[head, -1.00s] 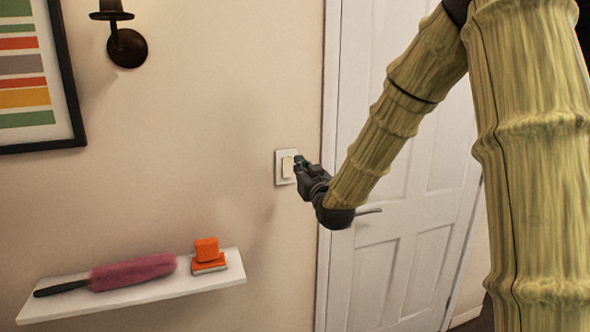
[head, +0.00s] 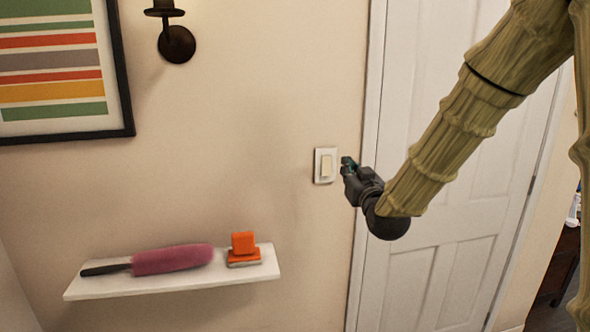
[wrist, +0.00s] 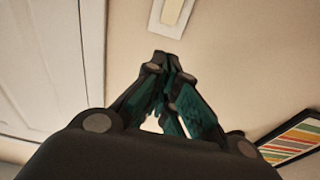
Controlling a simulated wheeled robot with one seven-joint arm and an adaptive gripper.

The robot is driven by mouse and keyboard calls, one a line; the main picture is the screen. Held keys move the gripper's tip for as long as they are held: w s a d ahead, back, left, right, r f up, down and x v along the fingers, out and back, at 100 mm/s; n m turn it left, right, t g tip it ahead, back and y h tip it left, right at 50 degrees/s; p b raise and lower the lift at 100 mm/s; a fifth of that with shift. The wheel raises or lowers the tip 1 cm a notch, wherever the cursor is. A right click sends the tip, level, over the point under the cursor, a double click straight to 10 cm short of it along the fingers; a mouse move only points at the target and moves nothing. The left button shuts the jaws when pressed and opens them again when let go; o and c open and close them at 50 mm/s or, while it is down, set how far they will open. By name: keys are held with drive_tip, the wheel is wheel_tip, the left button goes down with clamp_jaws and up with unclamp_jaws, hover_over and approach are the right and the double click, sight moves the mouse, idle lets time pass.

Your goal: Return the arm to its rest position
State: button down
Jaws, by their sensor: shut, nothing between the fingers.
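My gripper (head: 347,166) is at the end of my arm, in front of the wall just right of a light switch (head: 326,166). A gap of bare wall shows between the fingertips and the switch plate in the head view. In the wrist view my gripper (wrist: 164,62) has its dark green fingers together, with nothing between them. The light switch also shows in the wrist view (wrist: 172,14), beyond the fingertips at the top edge. My arm reaches in from the upper right.
A white door (head: 440,120) stands behind my arm. A white shelf (head: 110,288) at lower left holds a pink duster (head: 172,258) and an orange block-like item (head: 243,245). A wall lamp (head: 177,44) and a framed striped picture (head: 128,100) hang above. Bare wall lies between.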

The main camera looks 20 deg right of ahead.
drive_tip(key=s+a+f+g+y, duration=0.1)
drive_tip(key=s+a+f+g, duration=0.25)
drive_tip(key=f, duration=1.05)
drive_tip(key=s+a+f+n+g+y, duration=0.1)
drive_tip(key=s+a+f+g, duration=0.25)
drive_tip(key=f, duration=0.95)
drive_tip(key=s+a+f+g+y, duration=0.1)
drive_tip(key=s+a+f+g, duration=0.25)
drive_tip(key=f, duration=1.05)
drive_tip(key=s+a+f+g, duration=0.3)
drive_tip(key=s+f, duration=0.4)
drive_tip(key=s, duration=0.4)
drive_tip(key=s+a+f+g, duration=0.2)
drive_tip(key=s+a+f, duration=0.1)
drive_tip(key=s+f, duration=0.5)
drive_tip(key=s+a+f+g, duration=0.3)
drive_tip(key=s+f, duration=0.4)
drive_tip(key=s, duration=0.7)
drive_tip(key=shift+s+a+f+n+g, duration=0.3)
drive_tip(key=shift+a+g, duration=0.05)
drive_tip(key=shift+a, duration=0.1)
